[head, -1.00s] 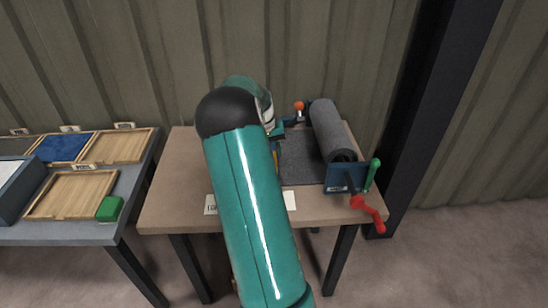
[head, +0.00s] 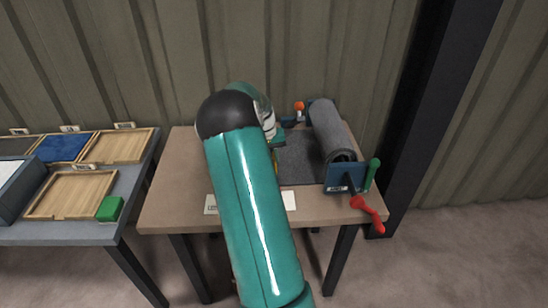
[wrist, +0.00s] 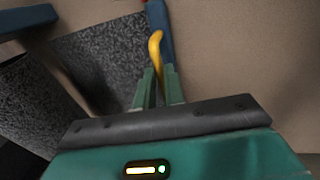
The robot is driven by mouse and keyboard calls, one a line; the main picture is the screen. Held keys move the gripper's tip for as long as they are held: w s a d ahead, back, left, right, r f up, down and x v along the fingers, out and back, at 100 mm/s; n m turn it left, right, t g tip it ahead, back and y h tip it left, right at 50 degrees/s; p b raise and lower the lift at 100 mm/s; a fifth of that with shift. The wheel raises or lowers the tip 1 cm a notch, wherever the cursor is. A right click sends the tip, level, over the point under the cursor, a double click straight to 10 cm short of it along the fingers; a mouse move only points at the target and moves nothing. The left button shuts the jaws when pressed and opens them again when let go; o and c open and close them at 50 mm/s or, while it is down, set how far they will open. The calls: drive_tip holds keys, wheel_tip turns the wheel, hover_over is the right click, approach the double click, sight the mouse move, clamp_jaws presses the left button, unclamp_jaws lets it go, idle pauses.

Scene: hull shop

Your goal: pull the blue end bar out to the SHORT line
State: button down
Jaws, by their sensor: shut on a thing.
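The blue end bar (wrist: 161,32) lies along the free edge of a dark grey speckled sheet (wrist: 105,60) in the wrist view. A yellow handle (wrist: 155,48) rises from the bar. My gripper (wrist: 158,85) is shut on the yellow handle, its green fingers on both sides of it. In the head view my arm hides most of the bar and the gripper. There the sheet (head: 298,160) runs left from a thick grey roll (head: 330,130) on the wooden bench (head: 170,185). I cannot see the SHORT line; my arm covers part of the bench.
The roll's blue stand (head: 346,178) carries a red crank (head: 368,209) and a green handle (head: 372,172). An orange knob (head: 299,105) stands behind the sheet. White cards (head: 289,200) lie at the bench front. A second table (head: 60,234) at left holds trays and a green block (head: 109,208).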

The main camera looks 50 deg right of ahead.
drive_tip(key=w+a, duration=0.2)
drive_tip(key=w, duration=0.1)
drive_tip(key=w+a, duration=0.3)
drive_tip(key=shift+a, duration=0.1)
drive_tip(key=c, duration=1.5)
unclamp_jaws()
drive_tip(key=shift+r, duration=0.15)
drive_tip(key=r, duration=0.4)
drive_tip(key=w+a+r, duration=0.1)
drive_tip(key=r, duration=0.4)
drive_tip(key=w+r, duration=0.1)
drive_tip(key=r, duration=0.3)
drive_tip(key=shift+a+r, duration=0.2)
drive_tip(key=shift+a, duration=0.2)
